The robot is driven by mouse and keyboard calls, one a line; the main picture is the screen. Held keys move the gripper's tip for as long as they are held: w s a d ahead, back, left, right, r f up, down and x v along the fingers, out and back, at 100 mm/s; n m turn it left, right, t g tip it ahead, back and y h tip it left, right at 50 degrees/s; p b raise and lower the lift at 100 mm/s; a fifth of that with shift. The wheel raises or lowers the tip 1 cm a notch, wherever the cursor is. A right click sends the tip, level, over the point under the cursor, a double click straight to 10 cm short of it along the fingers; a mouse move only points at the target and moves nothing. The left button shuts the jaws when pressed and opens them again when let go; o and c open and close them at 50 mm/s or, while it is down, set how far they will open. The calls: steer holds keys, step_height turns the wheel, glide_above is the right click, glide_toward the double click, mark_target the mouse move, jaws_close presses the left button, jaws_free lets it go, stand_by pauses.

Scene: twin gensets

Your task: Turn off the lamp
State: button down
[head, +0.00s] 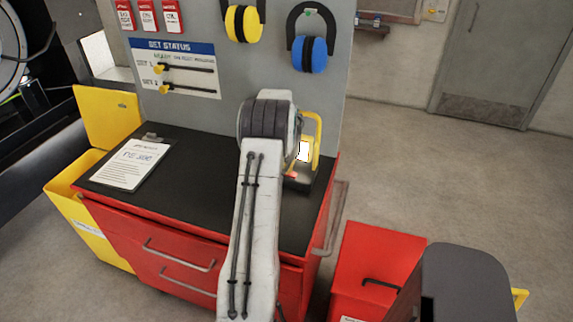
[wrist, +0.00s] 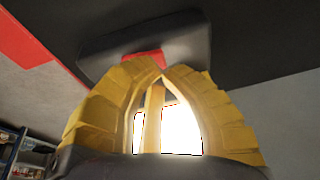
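The lamp stands on the black top of the red cabinet. In the head view its glowing white panel (head: 304,151) and yellow frame (head: 318,140) show right of my wrist, with a small red part (head: 292,175) low on it. In the wrist view its dark base (wrist: 190,35) is at the top, with a red button (wrist: 146,58) on it. The lit panel (wrist: 180,128) glows behind my fingers. My gripper (wrist: 162,72) has yellow fingers whose tips meet, with nothing seen held, just in front of the red button. Whether they touch it I cannot tell. My wrist hides the fingers in the head view.
A clipboard (head: 133,163) lies on the cabinet top (head: 205,165) at the left. A grey panel with yellow (head: 242,23) and blue (head: 310,54) ear muffs rises behind. A red bin (head: 375,265) stands at the right. Open floor lies beyond.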

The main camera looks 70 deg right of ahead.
steer(key=shift+f, duration=0.15)
steer(key=f+b, duration=0.1)
steer(key=b, duration=0.1)
steer(key=shift+w+f+b, duration=0.15)
steer(key=shift+b, duration=0.2)
steer(key=shift+w+f+b, duration=0.15)
steer(key=shift+b, duration=0.9)
steer(key=shift+r+p, duration=0.3)
steer(key=shift+p, duration=0.15)
steer(key=shift+s, duration=0.25)
steer(key=shift+s+r, duration=0.25)
steer(key=shift+s, duration=0.3)
